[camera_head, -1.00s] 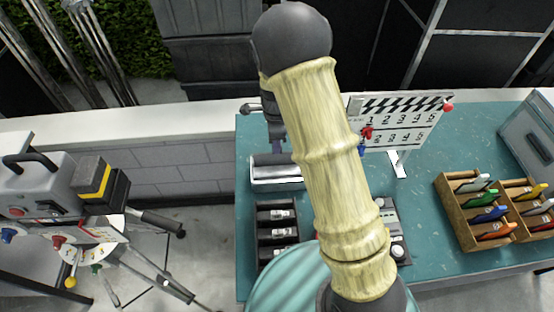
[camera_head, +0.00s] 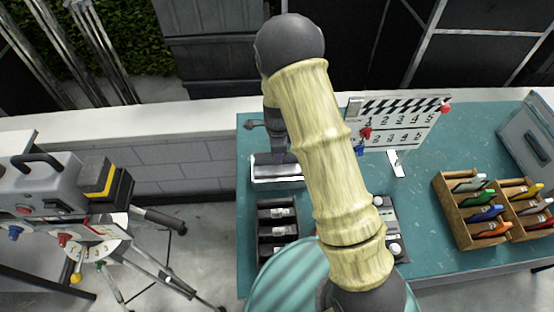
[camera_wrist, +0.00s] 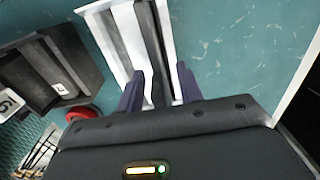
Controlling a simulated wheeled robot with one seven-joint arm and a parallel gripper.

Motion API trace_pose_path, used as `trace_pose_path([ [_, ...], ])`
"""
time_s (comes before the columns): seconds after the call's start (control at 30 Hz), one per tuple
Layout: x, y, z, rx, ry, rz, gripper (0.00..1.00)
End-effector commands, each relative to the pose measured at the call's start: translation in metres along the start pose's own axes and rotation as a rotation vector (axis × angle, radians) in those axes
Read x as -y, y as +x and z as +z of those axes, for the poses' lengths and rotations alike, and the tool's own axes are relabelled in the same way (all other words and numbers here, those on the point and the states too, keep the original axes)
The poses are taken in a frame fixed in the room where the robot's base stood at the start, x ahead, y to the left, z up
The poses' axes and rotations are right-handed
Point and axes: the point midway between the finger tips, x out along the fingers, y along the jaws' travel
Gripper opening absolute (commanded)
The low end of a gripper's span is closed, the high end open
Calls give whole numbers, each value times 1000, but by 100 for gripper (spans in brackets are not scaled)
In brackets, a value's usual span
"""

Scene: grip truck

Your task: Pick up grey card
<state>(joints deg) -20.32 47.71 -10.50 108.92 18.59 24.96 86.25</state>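A small white tray (camera_head: 278,180) stands on the teal table, left of centre. In the wrist view the tray (camera_wrist: 100,7) holds upright flat pieces in white and dark grey. The grey card appears to be the dark grey piece (camera_wrist: 151,45) in its middle; I cannot tell its edges clearly. My gripper (camera_wrist: 160,88) is open. Its two purplish fingers stand apart at the tray's near end, with the grey piece between them. Whether they touch it cannot be told. In the head view my arm hides part of the gripper and tray.
A black compartment box (camera_head: 277,229) stands beside the tray, close to the gripper in the wrist view, with a red round object (camera_wrist: 82,114) nearby. A clapperboard (camera_head: 405,122) stands behind. Wooden marker boxes (camera_head: 455,215) stand right.

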Motion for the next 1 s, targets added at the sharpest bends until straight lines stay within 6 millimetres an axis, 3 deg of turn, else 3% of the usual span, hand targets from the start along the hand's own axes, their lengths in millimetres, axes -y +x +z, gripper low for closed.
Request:
trace_pose_path([
  [0.27, 0, 0, 2, 0, -3, 1, 36],
  [0.47, -1, 0, 3, 0, -5, 1, 0],
  [0.83, 0, -2, 2, 0, -5, 0, 0],
  [1.0, 1, -16, 2, 0, -4, -3, 0],
])
